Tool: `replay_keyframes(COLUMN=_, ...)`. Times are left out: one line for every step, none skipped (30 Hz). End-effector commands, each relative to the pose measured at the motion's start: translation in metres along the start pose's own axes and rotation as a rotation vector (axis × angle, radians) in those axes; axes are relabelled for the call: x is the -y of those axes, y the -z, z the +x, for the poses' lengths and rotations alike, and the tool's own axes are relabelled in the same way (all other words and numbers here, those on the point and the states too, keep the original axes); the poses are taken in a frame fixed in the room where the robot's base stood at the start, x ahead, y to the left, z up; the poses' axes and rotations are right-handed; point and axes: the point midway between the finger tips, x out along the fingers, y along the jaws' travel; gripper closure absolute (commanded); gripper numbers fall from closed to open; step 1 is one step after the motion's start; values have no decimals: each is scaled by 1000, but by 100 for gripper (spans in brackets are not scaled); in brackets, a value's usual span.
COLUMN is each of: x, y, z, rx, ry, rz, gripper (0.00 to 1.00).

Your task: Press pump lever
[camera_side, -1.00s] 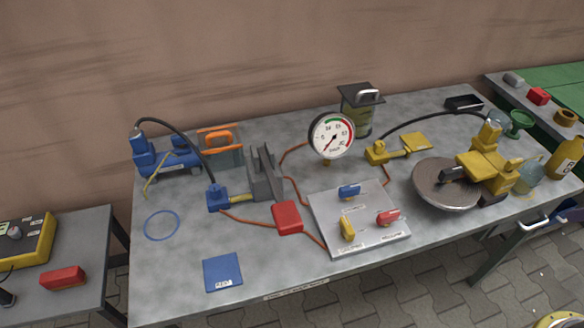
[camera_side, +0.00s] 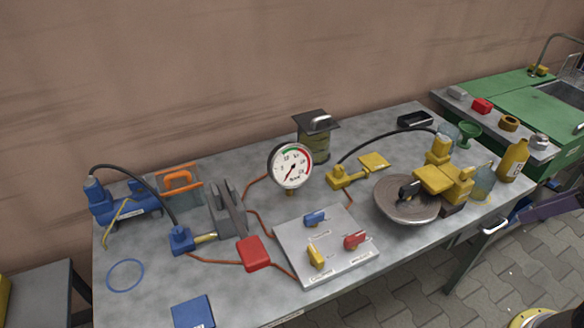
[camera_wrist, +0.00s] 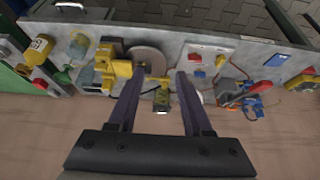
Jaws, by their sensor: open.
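Two pump-like units stand on the grey bench; I cannot tell which carries the lever. A blue pump (camera_side: 135,205) with a thin yellow bar (camera_side: 120,228) is at the left, hose-linked to a blue cylinder (camera_side: 181,240). At the right a yellow unit (camera_side: 447,177) is hose-linked to a yellow piece with a flat plate (camera_side: 373,161). The blue pump also shows in the wrist view (camera_wrist: 252,106), far right; the yellow unit is at the left (camera_wrist: 113,67). My gripper (camera_wrist: 160,72) is open, apparently empty, its fingers seen against the disc and bench.
A round brake disc (camera_side: 398,208) lies beside the yellow unit. A gauge (camera_side: 291,165), a lidded container (camera_side: 314,142) and a valve plate (camera_side: 300,275) occupy the middle. Bottles (camera_side: 513,160) stand at the right edge. The front left of the bench holds a blue pad (camera_side: 192,312).

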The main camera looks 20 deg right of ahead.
Motion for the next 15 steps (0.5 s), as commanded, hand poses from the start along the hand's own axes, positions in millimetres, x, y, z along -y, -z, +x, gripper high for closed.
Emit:
replay_keyframes(x=0, y=0, z=0, rx=0, ry=0, rz=0, gripper=50)
replay_keyframes(x=0, y=0, z=0, rx=0, ry=0, rz=0, gripper=50)
replay_keyframes(x=0, y=0, z=0, rx=0, ry=0, rz=0, gripper=55)
replay_keyframes(x=0, y=0, z=0, rx=0, ry=0, rz=2, gripper=61)
replay_keyframes(x=0, y=0, z=0, rx=0, ry=0, rz=6, gripper=66)
replay_keyframes(x=0, y=0, z=0, rx=1, ry=0, rz=16, gripper=73)
replay_keyframes(x=0, y=-1, z=0, rx=4, ry=0, rz=29, gripper=79)
replay_keyframes(x=0, y=-2, z=0, rx=9, ry=-1, rz=47, gripper=84)
replay_keyframes(x=-1, y=-3, z=-1, rx=16, ry=-3, rz=78, gripper=91)
replay_keyframes(x=-1, y=0, z=-5, rx=12, ry=-6, rz=106, gripper=97)
replay_keyframes(x=-2, y=8, z=-12, rx=-3, ry=-9, rz=140, gripper=100)
replay_keyframes(x=-3, y=18, z=-21, rx=-17, ry=-13, rz=184, gripper=100)
replay_keyframes(x=-4, y=28, z=-26, rx=-22, ry=-16, rz=213, gripper=100)
replay_keyframes(x=-4, y=37, z=-31, rx=-23, ry=-18, rz=238, gripper=100)
replay_keyframes(x=-3, y=52, z=-38, rx=-24, ry=-17, rz=267, gripper=100)
